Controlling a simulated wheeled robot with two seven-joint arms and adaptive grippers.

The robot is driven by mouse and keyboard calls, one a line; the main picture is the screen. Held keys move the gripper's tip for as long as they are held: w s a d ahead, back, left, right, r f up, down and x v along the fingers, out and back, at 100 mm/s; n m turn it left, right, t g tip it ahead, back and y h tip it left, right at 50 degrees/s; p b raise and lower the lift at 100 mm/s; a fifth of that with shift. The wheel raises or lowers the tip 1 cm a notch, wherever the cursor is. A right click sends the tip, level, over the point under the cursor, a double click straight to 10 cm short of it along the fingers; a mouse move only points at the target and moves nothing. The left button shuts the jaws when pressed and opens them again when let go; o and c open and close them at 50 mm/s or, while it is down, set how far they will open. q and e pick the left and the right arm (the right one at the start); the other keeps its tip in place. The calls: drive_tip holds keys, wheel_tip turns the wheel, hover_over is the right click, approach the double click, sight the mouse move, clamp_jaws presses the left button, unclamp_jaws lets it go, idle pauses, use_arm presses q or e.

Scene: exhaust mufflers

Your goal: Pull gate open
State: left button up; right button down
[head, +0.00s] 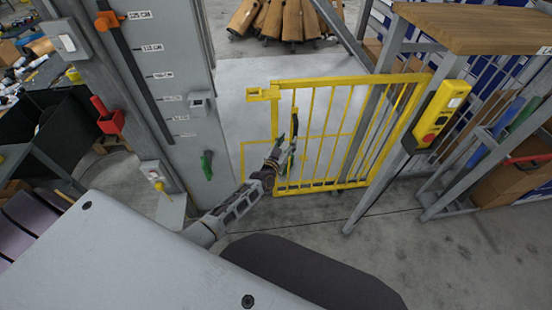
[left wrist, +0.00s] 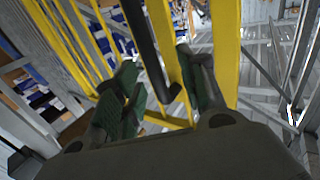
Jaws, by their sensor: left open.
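The yellow barred gate (head: 335,83) stands upright at the middle of the head view, with a yellow latch block (head: 263,93) at its upper left. A black upright handle (head: 294,118) is on the gate's left side. My left gripper (head: 286,152) is at the lower part of this handle, its fingers open. In the left wrist view, the black handle (left wrist: 143,35) runs down between the open fingers of my left gripper (left wrist: 160,90), and yellow gate bars (left wrist: 225,40) stand behind and beside it. Contact with the handle cannot be told. My right gripper is out of view.
A grey panel (head: 170,60) with a green handle (head: 207,165) stands left of the gate. A yellow control box (head: 441,112) with a red button is at the right. A wood-topped bench (head: 480,28) and shelving stand beyond it. Grey floor (head: 300,225) is bare before the gate.

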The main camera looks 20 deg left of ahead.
use_arm(q)
drive_tip(key=s+p, duration=0.5)
drive_tip(key=s, duration=0.5)
drive_tip(key=shift+s+a+p, duration=0.2)
drive_tip(key=shift+s+p, duration=0.05)
drive_tip(key=shift+p, duration=0.05)
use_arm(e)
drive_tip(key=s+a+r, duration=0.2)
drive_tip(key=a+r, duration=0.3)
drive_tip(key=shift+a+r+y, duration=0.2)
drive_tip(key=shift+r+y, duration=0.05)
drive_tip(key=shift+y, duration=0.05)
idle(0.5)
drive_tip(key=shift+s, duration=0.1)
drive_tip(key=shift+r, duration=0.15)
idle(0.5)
